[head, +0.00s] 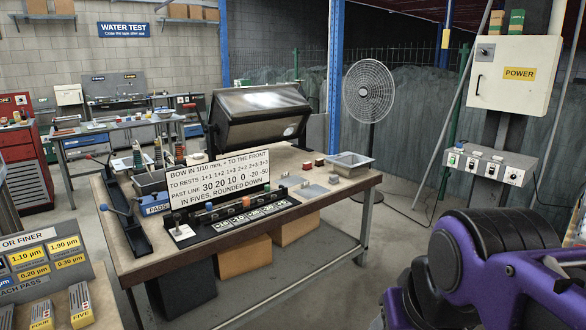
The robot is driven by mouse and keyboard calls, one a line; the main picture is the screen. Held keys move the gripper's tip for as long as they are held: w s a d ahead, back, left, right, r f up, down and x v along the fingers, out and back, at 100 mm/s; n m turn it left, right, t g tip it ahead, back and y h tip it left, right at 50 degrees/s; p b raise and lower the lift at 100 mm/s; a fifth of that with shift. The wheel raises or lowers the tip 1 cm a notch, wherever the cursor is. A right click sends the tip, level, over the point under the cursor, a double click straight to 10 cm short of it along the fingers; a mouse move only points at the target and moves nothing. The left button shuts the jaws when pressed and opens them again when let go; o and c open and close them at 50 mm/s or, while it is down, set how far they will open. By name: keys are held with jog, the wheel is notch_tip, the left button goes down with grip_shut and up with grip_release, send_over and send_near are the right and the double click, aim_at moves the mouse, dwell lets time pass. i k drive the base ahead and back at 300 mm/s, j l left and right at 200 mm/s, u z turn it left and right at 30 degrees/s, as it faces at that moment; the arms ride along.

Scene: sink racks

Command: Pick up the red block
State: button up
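Two small dark-red blocks sit close together on the workbench (345,190), near its back right: one red block (320,162) and another red block (307,166). Both are small in the picture, and I cannot tell which one the task means. They stand apart from the grey tray (350,163) to their right. Only purple and black links of my arm show at the lower right, in front of the bench and well away from the blocks. My gripper is not in view.
Small grey pieces (333,179) lie in front of the red blocks. A white sign (219,178) and a black rack (240,212) stand to their left. A large dark box (259,115) is behind, and a fan (370,92) stands beyond the bench.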

aim_at(306, 166)
jog(key=i+u, duration=0.2)
jog(key=i, duration=0.25)
jog(key=i+l+u, duration=0.2)
jog(key=i, duration=0.2)
jog(key=i+l+u, duration=0.2)
jog(key=i, duration=0.2)
jog(key=i+l+u, duration=0.35)
jog(key=i+l, duration=0.15)
jog(key=l, duration=0.15)
jog(key=i+l+u, duration=0.2)
jog(key=l, duration=0.25)
jog(key=l+u, duration=0.15)
jog(key=l, duration=0.35)
jog(key=l+u, duration=0.15)
jog(key=l, duration=0.35)
jog(key=l+u, duration=0.1)
jog(key=l, duration=0.4)
jog(key=l+u, duration=0.15)
jog(key=l, duration=0.3)
jog(key=k+l+u, duration=0.15)
jog(key=l, duration=0.35)
jog(key=l+u, duration=0.15)
jog(key=l, duration=0.3)
jog(key=k+l+u, duration=0.15)
jog(key=l, duration=0.3)
